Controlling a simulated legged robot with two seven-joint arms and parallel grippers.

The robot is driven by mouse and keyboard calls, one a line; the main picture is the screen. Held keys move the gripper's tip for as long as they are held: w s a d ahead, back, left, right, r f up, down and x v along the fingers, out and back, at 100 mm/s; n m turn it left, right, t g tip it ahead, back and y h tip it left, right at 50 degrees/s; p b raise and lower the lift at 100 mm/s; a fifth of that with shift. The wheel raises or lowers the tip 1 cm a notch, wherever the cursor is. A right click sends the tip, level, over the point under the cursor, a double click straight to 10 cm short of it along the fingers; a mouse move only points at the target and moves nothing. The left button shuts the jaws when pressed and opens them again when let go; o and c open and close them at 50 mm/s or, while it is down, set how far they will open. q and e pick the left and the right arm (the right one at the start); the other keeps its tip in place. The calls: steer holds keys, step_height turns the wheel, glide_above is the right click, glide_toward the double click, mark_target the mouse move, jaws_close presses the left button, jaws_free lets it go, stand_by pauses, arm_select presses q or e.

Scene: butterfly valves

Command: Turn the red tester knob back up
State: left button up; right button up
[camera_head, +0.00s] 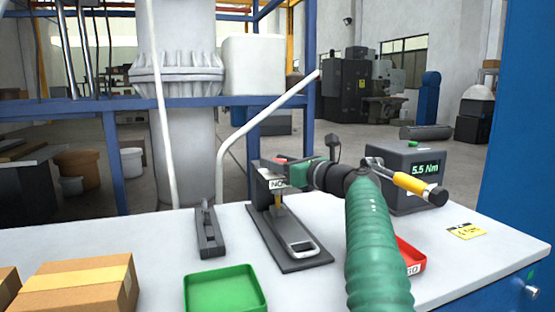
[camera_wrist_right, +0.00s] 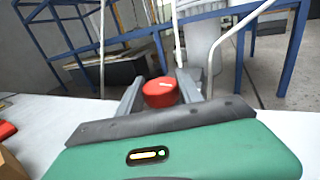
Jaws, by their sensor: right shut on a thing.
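The tester is a dark stand (camera_head: 262,222) on the white table, with a "NO" label on its head and a grey-white device (camera_head: 301,248) on its base plate. Its red knob (camera_wrist_right: 160,93) is a round red cap with a white mark, seen in the right wrist view. In the head view only a bit of red shows at the tester's head, mostly hidden by my gripper. My right gripper (camera_head: 279,164) reaches in from the right at the tester's head. Its two grey fingers stand on either side of the knob, shut on it. My left gripper is not in view.
A box with a "5.5 Nm" display (camera_head: 398,160) and a yellow-handled tool (camera_head: 412,183) stand right. A red tray (camera_head: 410,254) is partly behind my arm. A green tray (camera_head: 225,290), cardboard box (camera_head: 80,287) and grey clamp-like block (camera_head: 208,232) lie left.

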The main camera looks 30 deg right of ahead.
steer(key=n+y+p, duration=0.2)
steer(key=y, duration=0.1)
steer(key=shift+d+r+g+p, duration=0.1)
steer(key=shift+r+g+p, duration=0.05)
steer(key=shift+g+p, duration=0.25)
steer(key=shift+f+n+g+y+p, duration=0.2)
steer(key=shift+n+g+y+p, duration=0.2)
steer(key=shift+n+y+p, duration=0.3)
steer(key=shift+f, duration=0.1)
steer(key=o, duration=1.4)
steer(key=shift+w, duration=0.2)
steer(key=shift+c, duration=0.2)
steer(key=shift+s, duration=0.15)
steer(key=p+v, duration=0.1)
steer(key=v, duration=1.5)
steer(key=shift+s+d, duration=0.25)
